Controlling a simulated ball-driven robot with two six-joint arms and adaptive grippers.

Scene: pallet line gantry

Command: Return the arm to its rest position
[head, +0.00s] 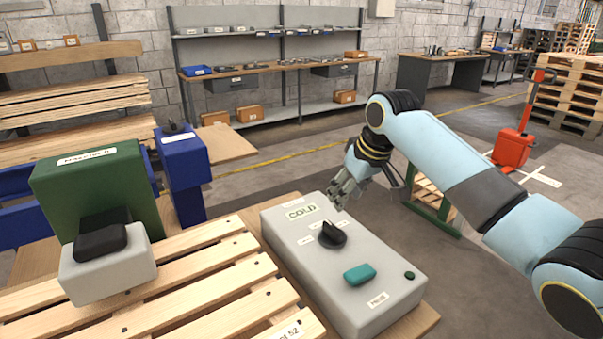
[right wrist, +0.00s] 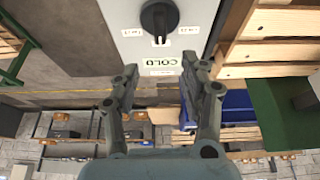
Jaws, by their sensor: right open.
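My right arm comes in from the right in the head view, and its gripper (head: 343,188) hangs over the far end of the grey control box (head: 365,310). In the right wrist view the gripper (right wrist: 160,82) is open with nothing between its fingers. The box bears a black rotary knob (head: 332,235), a teal button (head: 359,274) and a label reading COLD. The knob also shows in the right wrist view (right wrist: 159,17), beyond the fingertips and apart from them. My left gripper is not in view.
A wooden pallet (head: 215,270) lies left of the box. A green machine block (head: 95,190) and a blue post (head: 185,170) stand at the left. A shelf bench (head: 270,68) is at the back. An orange pallet jack (head: 512,148) stands at the right.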

